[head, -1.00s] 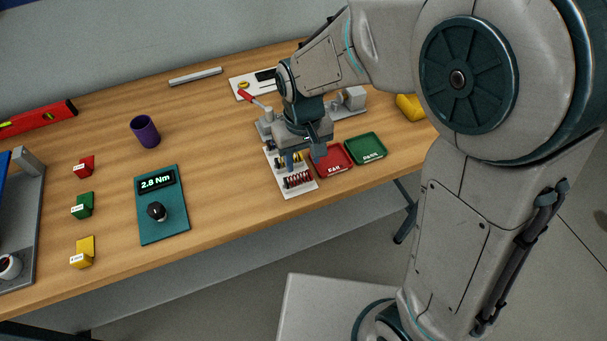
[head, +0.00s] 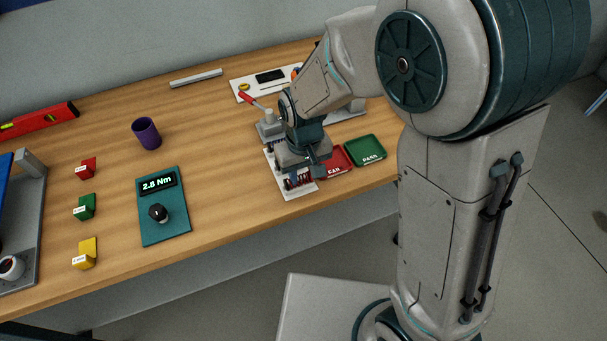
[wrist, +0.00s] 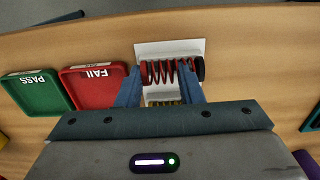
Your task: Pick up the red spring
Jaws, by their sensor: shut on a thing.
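The red spring (wrist: 162,72) lies on its side over a white tray (wrist: 190,46) in the wrist view, with a black end cap at its right. My gripper (wrist: 162,82) is shut on the red spring, with one blue finger at each end of its coils. In the head view the red spring (head: 301,181) shows just below my gripper (head: 298,177), at the front part of the white tray. I cannot tell whether the spring still touches the tray.
A red FAIL tray (head: 338,160) and a green PASS tray (head: 366,149) stand just right of the white tray. A teal torque display (head: 164,222) and purple cup (head: 146,133) are to the left. A yellow spring (wrist: 165,102) lies beside the red one.

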